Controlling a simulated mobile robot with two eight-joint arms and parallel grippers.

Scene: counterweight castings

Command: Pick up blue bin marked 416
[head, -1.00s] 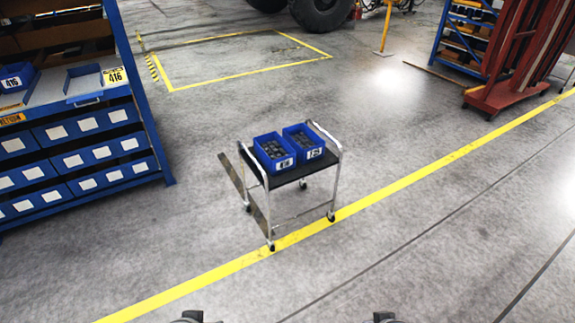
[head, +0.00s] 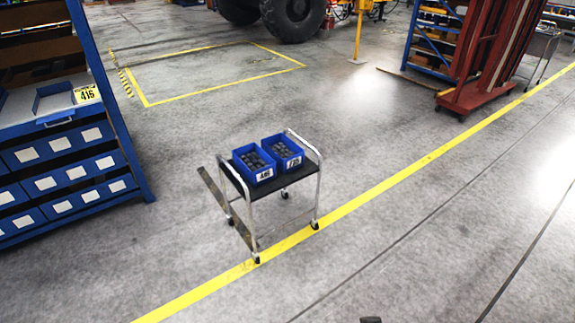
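Two blue bins stand side by side on a small cart (head: 238,180). Both hold dark castings. The left bin (head: 264,175) has a white label that looks like 416, though it is too small to read surely. The right bin (head: 293,163) has a label I cannot read. A yellow tag reading 416 or 415 (head: 86,94) is on the shelf rack at the left, beside an open blue tray (head: 54,118) that looks empty. Only a dark tip of my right arm or gripper (head: 371,320) shows at the bottom edge, well short of the cart. My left gripper is out of view.
The blue rack (head: 115,130) with several labelled bins stands at the left. A yellow floor line (head: 400,173) runs diagonally past the cart. A red frame (head: 480,95) stands at the upper right. Open floor lies before and right of the cart.

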